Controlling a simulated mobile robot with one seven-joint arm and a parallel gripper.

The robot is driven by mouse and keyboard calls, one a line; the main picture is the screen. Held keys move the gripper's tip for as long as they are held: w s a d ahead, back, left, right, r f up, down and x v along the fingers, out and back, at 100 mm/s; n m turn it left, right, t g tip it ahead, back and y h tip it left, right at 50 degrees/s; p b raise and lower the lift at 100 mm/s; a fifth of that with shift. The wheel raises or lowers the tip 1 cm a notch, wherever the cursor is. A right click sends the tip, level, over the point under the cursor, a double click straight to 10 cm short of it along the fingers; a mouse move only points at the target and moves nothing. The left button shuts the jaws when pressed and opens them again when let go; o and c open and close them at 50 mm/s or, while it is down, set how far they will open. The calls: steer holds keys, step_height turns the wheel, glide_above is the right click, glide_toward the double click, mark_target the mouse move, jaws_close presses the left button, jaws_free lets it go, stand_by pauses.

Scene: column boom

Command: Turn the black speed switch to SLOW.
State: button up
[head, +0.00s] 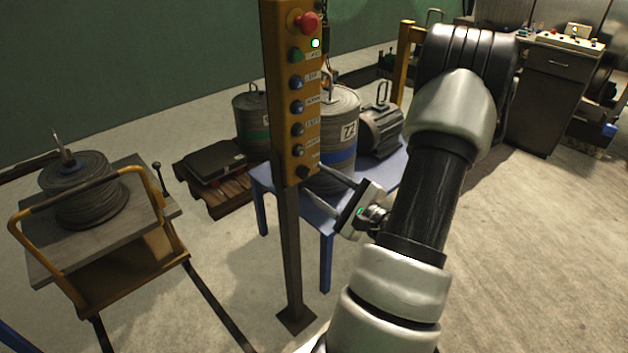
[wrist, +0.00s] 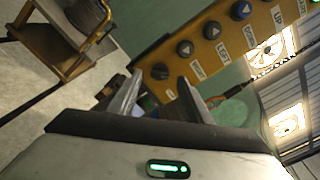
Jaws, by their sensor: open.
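The black speed switch (head: 303,172) is the lowest control on the yellow control box (head: 284,95), which stands on a dark post. In the wrist view the black switch (wrist: 160,72) shows as a round dark knob with a small pale label beside it, too small to read. My gripper (head: 311,178) is open at the lower end of the box. In the wrist view the fingertips of my gripper (wrist: 160,79) lie on either side of the knob. I cannot tell whether they touch it or how its pointer is set.
Above the switch are several push buttons (head: 298,107) and a red stop button (head: 307,22), with a lit green lamp (head: 315,43). A cart (head: 140,190) with a cable reel stands left.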

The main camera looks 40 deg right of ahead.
mark_target(304, 173)
steer(key=shift+w, duration=1.25)
steer(key=c, duration=1.1)
steer(key=shift+o, duration=0.2)
